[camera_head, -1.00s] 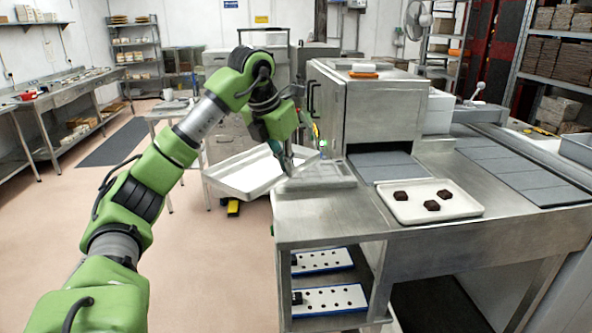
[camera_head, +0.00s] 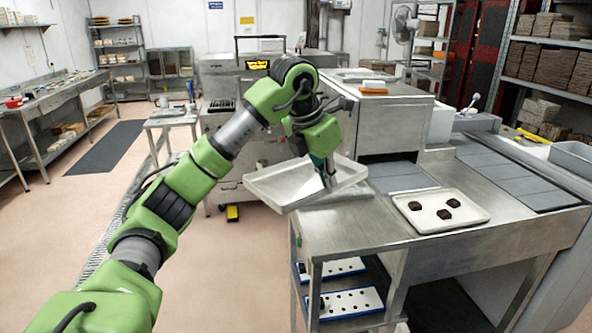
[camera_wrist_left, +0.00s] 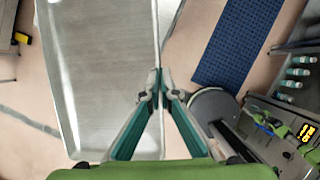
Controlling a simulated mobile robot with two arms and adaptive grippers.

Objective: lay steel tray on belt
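My left gripper (camera_head: 327,184) is shut on the rim of an empty, shallow steel tray (camera_head: 282,186) and holds it in the air, tilted. The tray is at the bench's left corner, its right part in front of or over the bench top. In the left wrist view, the fingertips (camera_wrist_left: 159,88) pinch the right rim of the tray (camera_wrist_left: 105,70). The grey belt (camera_head: 398,178) comes out of the tunnel machine, right of the tray, and its visible part is bare. My right gripper is not in view.
A pale tray (camera_head: 416,224) with three dark chocolates lies on the steel bench (camera_head: 350,232) in front of the belt. The tunnel machine (camera_head: 392,125) stands behind. Moulds (camera_head: 350,303) lie on the shelf below. A wide grey surface (camera_head: 520,172) runs along the right.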

